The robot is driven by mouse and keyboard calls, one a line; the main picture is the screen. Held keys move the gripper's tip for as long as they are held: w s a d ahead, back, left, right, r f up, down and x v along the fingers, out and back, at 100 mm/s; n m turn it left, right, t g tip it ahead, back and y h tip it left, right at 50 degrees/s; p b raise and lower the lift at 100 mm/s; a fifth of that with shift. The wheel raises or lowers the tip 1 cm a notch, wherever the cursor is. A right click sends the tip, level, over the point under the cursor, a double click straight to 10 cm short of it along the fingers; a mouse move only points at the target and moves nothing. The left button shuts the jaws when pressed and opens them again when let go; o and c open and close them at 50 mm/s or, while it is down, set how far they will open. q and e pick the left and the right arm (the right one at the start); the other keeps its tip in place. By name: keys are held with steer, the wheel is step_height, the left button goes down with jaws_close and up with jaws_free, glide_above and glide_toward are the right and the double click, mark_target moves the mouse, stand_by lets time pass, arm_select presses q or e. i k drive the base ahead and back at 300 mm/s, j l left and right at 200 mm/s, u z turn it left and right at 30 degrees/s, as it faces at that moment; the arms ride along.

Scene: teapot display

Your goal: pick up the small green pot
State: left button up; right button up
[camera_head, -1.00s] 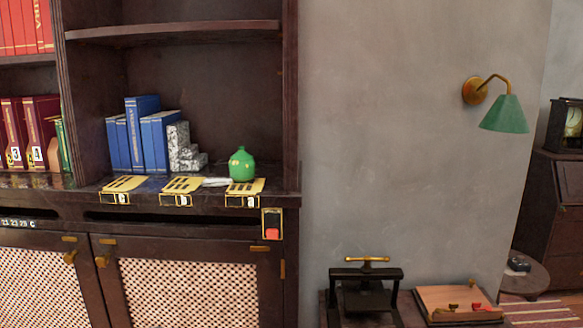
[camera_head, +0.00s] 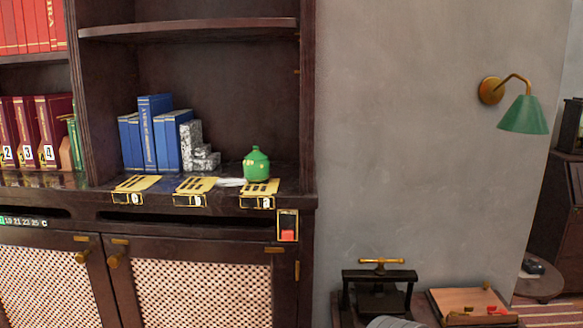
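The small green pot (camera_head: 256,165) stands upright on the shelf ledge of the dark wooden bookcase, near its right end. It is round with a narrow top and sits at the back of the rightmost yellow card (camera_head: 262,187). Neither gripper shows in the head view. A grey rounded piece at the bottom edge looks like part of my own arm, but no fingers are visible.
Blue books (camera_head: 155,135) and a speckled stepped bookend (camera_head: 198,148) stand left of the pot. The bookcase's right side post (camera_head: 307,100) rises close to its right. A black press (camera_head: 380,290) and a wooden board (camera_head: 468,303) are lower right. A green wall lamp (camera_head: 524,115) hangs right.

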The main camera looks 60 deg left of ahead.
mark_target(256, 165)
steer(key=k+j, duration=0.3)
steer(key=j, duration=0.15)
steer(key=k+j, duration=0.3)
steer(key=j, duration=0.15)
